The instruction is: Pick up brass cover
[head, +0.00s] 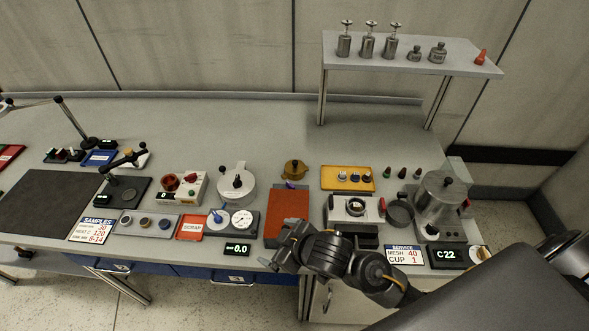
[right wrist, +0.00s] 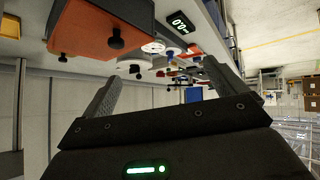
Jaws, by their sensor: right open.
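The brass cover (head: 294,170) is a small round brass-coloured piece with a dark knob on top. In the head view it sits on the grey bench, just behind the red-orange pad. My right gripper (head: 284,246) is at the bench's front edge, in front of the pad and well short of the cover. In the right wrist view my right gripper (right wrist: 163,70) is open, with nothing between its fingers. I cannot make out the brass cover in that view. My left gripper is not in view.
The red-orange pad (head: 288,217) lies between gripper and cover. A dial gauge (head: 242,220) is left of it; a machine with a round opening (head: 354,209) and a yellow tray (head: 348,178) are right. A raised shelf (head: 410,55) holds metal pieces. Bench behind the cover is clear.

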